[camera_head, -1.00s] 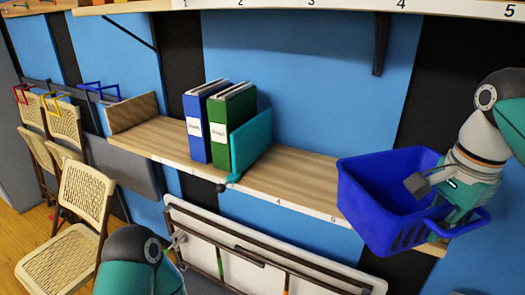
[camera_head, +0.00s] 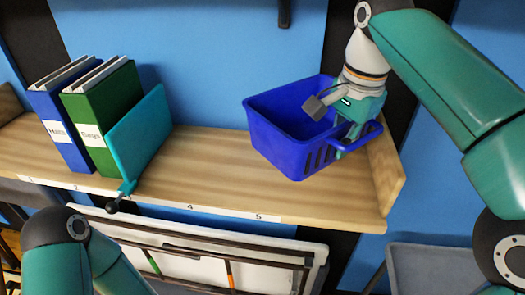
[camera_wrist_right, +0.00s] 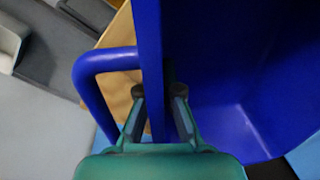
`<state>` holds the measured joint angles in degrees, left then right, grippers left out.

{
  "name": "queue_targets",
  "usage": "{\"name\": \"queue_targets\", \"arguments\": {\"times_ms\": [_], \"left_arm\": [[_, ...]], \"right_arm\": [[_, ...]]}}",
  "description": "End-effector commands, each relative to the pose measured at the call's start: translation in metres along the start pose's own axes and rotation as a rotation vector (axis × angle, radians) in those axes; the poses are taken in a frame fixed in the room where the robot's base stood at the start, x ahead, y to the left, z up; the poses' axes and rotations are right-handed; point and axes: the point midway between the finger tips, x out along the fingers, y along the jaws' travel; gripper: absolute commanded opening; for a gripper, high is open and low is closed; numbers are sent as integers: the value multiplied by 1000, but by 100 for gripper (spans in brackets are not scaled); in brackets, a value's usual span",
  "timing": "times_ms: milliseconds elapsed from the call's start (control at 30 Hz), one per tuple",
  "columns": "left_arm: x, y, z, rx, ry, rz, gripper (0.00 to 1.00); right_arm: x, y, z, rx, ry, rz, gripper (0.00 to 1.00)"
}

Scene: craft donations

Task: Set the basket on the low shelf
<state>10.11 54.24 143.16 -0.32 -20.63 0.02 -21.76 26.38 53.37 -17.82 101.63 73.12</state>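The blue basket (camera_head: 285,135) is upright at the right part of the low wooden shelf (camera_head: 215,160), between the teal divider and the shelf's end panel. I cannot tell whether its bottom touches the board or hangs just above it. My right gripper (camera_head: 328,118) is at the basket's right side, by its handle (camera_head: 362,138).
A blue binder (camera_head: 65,125) and a green binder (camera_head: 103,110) stand on the shelf's left, beside the teal divider (camera_head: 140,135). A wooden end panel (camera_head: 385,170) is close right of the basket. Bare board lies between divider and basket. A folded table (camera_head: 190,255) is below.

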Motion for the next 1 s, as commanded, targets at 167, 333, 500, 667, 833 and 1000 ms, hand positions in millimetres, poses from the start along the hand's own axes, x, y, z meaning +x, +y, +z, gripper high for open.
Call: {"name": "queue_targets", "arguments": {"times_ms": [167,333,500,667,833,1000], "left_arm": [[7,-3,0,0,-1,0,85],[14,-5,0,0,-1,0,85],[15,-5,0,0,0,0,85],[18,-6,0,0,0,0,85],[18,-7,0,0,0,0,85],[18,-7,0,0,0,0,85]], "right_arm": [[18,6,-3,10,0,2,0],[46,10,-4,14,0,2,0],[60,11,-4,15,1,0,0],[80,14,-4,15,0,2,0],[98,16,-5,18,1,0,0],[99,16,-5,17,2,-1,0]]}}
